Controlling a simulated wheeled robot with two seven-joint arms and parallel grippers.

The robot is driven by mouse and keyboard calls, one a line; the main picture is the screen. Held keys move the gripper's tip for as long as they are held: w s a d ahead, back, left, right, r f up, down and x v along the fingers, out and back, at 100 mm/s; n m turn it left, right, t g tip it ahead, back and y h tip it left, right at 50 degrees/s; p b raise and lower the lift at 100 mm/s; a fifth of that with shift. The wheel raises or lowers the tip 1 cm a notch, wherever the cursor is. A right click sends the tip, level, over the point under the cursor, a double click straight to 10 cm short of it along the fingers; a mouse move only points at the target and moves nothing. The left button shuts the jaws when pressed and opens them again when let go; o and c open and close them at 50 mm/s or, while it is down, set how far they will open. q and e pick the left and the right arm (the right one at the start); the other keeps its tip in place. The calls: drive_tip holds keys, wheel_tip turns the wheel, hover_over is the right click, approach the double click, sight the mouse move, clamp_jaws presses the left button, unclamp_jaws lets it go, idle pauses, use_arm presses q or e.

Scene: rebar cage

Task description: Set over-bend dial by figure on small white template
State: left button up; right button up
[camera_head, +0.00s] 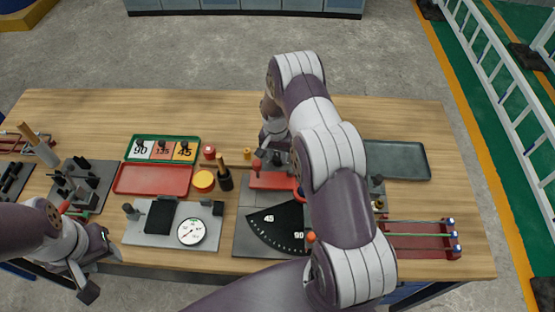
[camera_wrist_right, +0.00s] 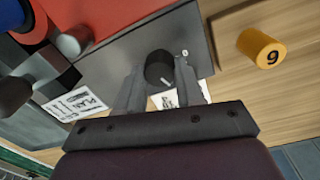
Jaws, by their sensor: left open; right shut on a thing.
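In the wrist view my right gripper (camera_wrist_right: 160,80) is shut on a black round knob with a pale pointer mark (camera_wrist_right: 160,68), the dial, on a dark grey plate (camera_wrist_right: 112,60). A small white scale label beside the knob is partly hidden by a finger. In the head view my right gripper (camera_head: 272,148) is at the bender's far end, partly hidden by my arm. The white template marked 90 (camera_head: 141,150) lies in a green-rimmed tray (camera_head: 128,157), beside a pink 135 and an orange 45 template. My left gripper (camera_head: 98,270) is open and empty at the bench's front left.
A yellow cylinder marked 9 or 6 (camera_wrist_right: 262,48) stands beside the plate. The bender's black fan-shaped angle plate (camera_head: 278,228) lies nearer. A red tray (camera_head: 153,180), a dial gauge (camera_head: 191,231) and a grey tray (camera_head: 397,160) are on the bench. The back bench strip is clear.

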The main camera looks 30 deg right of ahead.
drive_tip(key=m+b, duration=0.3)
drive_tip(key=m, duration=0.1)
drive_tip(key=shift+w+f+m, duration=0.1)
drive_tip(key=shift+m, duration=0.2)
drive_tip(key=shift+r+m+b, duration=0.2)
drive_tip(key=shift+m+b, duration=0.85)
drive_tip(key=shift+m, duration=1.45)
drive_tip(key=o, duration=0.9)
drive_tip(key=shift+o, duration=0.7)
